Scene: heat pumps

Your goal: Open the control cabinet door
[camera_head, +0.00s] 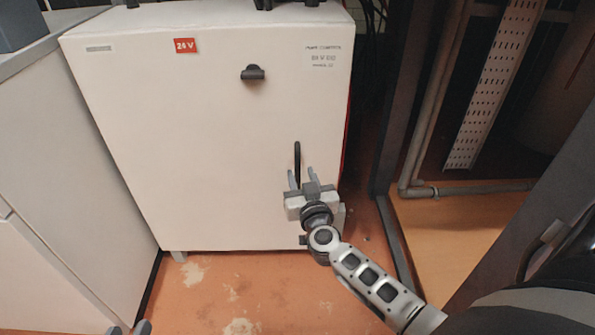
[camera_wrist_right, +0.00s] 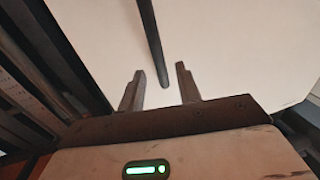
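The white control cabinet (camera_head: 190,140) stands in the middle left of the head view, its front door closed. A thin black vertical handle (camera_head: 297,158) is on the right part of the door; its lower end (camera_wrist_right: 155,50) shows in the right wrist view. Only the fingertips of my left gripper (camera_head: 129,328) show at the bottom edge, apart and empty, away from the cabinet.
A small black knob (camera_head: 253,72) and a red 24 V label (camera_head: 186,45) are on the door. A white unit (camera_head: 70,180) stands close at the left. A dark frame post (camera_head: 390,150) and pipes (camera_head: 425,115) are at the right. Orange floor (camera_head: 220,290) lies free in front.

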